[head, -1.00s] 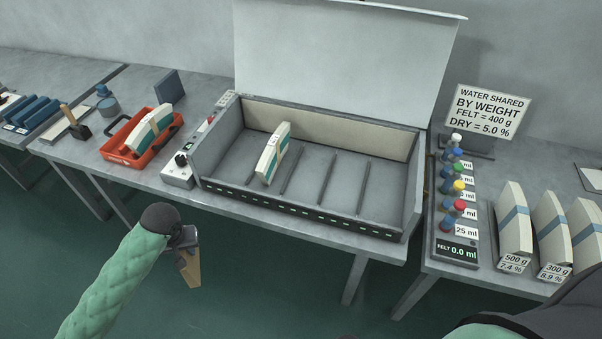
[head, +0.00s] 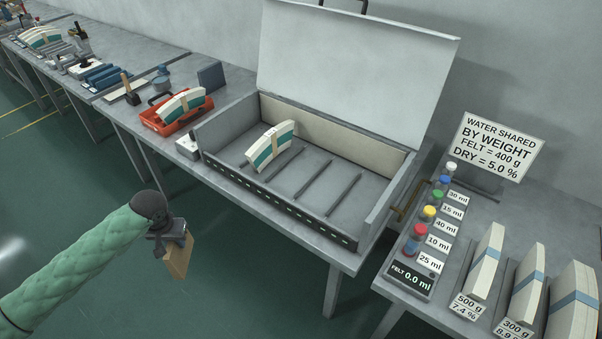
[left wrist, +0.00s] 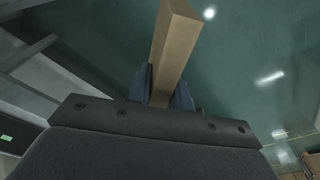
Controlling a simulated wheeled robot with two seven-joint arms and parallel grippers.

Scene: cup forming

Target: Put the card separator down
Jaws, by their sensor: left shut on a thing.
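The card separator (head: 179,258) is a tan, flat piece held by my left gripper (head: 174,237), in front of the bench and over the green floor. In the left wrist view the separator (left wrist: 174,45) stands out between the two dark fingers of the gripper (left wrist: 163,92), which are shut on it. My right gripper is in neither view.
An open grey box (head: 300,225) with a raised lid holds a banded card stack (head: 268,146) between slats. An orange tray (head: 160,125) with another stack stands left of it. Coloured bottles (head: 428,213) and blue-banded stacks (head: 487,262) are at the right.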

